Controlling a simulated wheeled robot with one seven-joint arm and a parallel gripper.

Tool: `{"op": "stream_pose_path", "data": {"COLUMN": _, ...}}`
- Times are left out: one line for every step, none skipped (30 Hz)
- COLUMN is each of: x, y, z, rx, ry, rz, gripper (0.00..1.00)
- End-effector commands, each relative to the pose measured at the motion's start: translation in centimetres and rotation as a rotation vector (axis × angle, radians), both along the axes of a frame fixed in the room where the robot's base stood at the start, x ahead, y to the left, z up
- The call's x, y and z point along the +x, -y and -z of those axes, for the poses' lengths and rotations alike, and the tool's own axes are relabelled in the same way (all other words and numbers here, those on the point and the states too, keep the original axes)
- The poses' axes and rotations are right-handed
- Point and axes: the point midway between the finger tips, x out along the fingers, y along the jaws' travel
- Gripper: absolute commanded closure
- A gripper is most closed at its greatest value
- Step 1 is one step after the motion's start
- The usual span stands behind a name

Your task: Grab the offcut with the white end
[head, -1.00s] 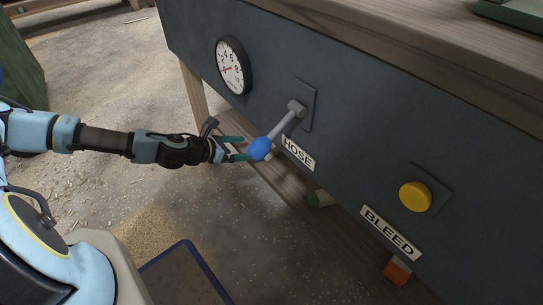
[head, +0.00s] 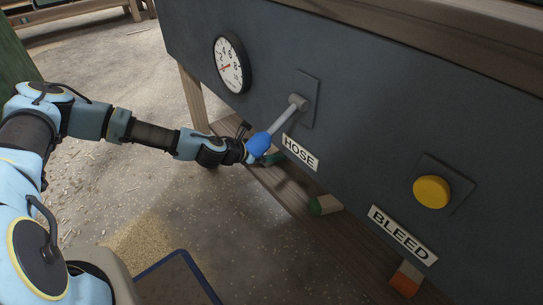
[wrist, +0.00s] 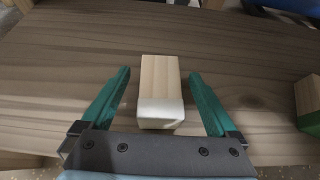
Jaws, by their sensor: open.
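The offcut with the white end (wrist: 161,88) lies on a wooden shelf in the wrist view. Its pale wood runs away from me and its white end faces me. My gripper (wrist: 160,74) is open, with one teal finger on each side of the offcut and a visible gap on both sides. In the head view my gripper (head: 272,158) is low beside the panel, partly behind the blue lever handle. I cannot make out the white-ended offcut there.
The grey panel carries a lever with a blue handle (head: 259,144), close over my gripper, a gauge (head: 231,64) and a yellow button (head: 432,191). A green-ended offcut (head: 325,205) and an orange-ended offcut (head: 405,280) lie on the shelf (head: 285,198) further right.

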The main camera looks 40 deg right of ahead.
Motion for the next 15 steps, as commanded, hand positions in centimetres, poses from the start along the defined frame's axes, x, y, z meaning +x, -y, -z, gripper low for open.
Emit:
{"op": "stream_pose_path", "data": {"x": 0.03, "y": 0.04, "z": -0.01, "rx": 0.000, "ry": 0.000, "rz": 0.000, "gripper": 0.06}}
{"op": "stream_pose_path", "data": {"x": 0.03, "y": 0.04, "z": -0.03, "rx": 0.000, "ry": 0.000, "rz": 0.000, "gripper": 0.06}}
{"op": "stream_pose_path", "data": {"x": 0.03, "y": 0.03, "z": -0.04, "rx": 0.000, "ry": 0.000, "rz": 0.000, "gripper": 0.06}}
{"op": "stream_pose_path", "data": {"x": 0.03, "y": 0.02, "z": -0.05, "rx": 0.000, "ry": 0.000, "rz": 0.000, "gripper": 0.06}}
{"op": "stream_pose_path", "data": {"x": 0.03, "y": 0.02, "z": -0.05, "rx": 0.000, "ry": 0.000, "rz": 0.000, "gripper": 0.06}}
{"op": "stream_pose_path", "data": {"x": 0.03, "y": 0.00, "z": -0.04, "rx": 0.000, "ry": 0.000, "rz": 0.000, "gripper": 0.08}}
{"op": "stream_pose_path", "data": {"x": 0.03, "y": 0.00, "z": -0.04, "rx": 0.000, "ry": 0.000, "rz": 0.000, "gripper": 0.11}}
{"op": "stream_pose_path", "data": {"x": 0.03, "y": 0.00, "z": -0.04, "rx": 0.000, "ry": 0.000, "rz": 0.000, "gripper": 0.15}}
{"op": "stream_pose_path", "data": {"x": 0.03, "y": 0.00, "z": -0.04, "rx": 0.000, "ry": 0.000, "rz": 0.000, "gripper": 0.19}}
{"op": "stream_pose_path", "data": {"x": 0.03, "y": -0.01, "z": -0.05, "rx": 0.000, "ry": 0.000, "rz": 0.000, "gripper": 0.23}}
{"op": "stream_pose_path", "data": {"x": 0.03, "y": -0.01, "z": -0.04, "rx": 0.000, "ry": 0.000, "rz": 0.000, "gripper": 0.26}}
{"op": "stream_pose_path", "data": {"x": 0.03, "y": -0.01, "z": -0.04, "rx": 0.000, "ry": 0.000, "rz": 0.000, "gripper": 0.30}}
{"op": "stream_pose_path", "data": {"x": 0.03, "y": -0.01, "z": -0.04, "rx": 0.000, "ry": 0.001, "rz": 0.000, "gripper": 0.34}}
{"op": "stream_pose_path", "data": {"x": 0.03, "y": -0.01, "z": -0.04, "rx": 0.000, "ry": 0.000, "rz": 0.000, "gripper": 0.37}}
{"op": "stream_pose_path", "data": {"x": 0.03, "y": -0.01, "z": -0.04, "rx": 0.000, "ry": 0.001, "rz": 0.000, "gripper": 0.42}}
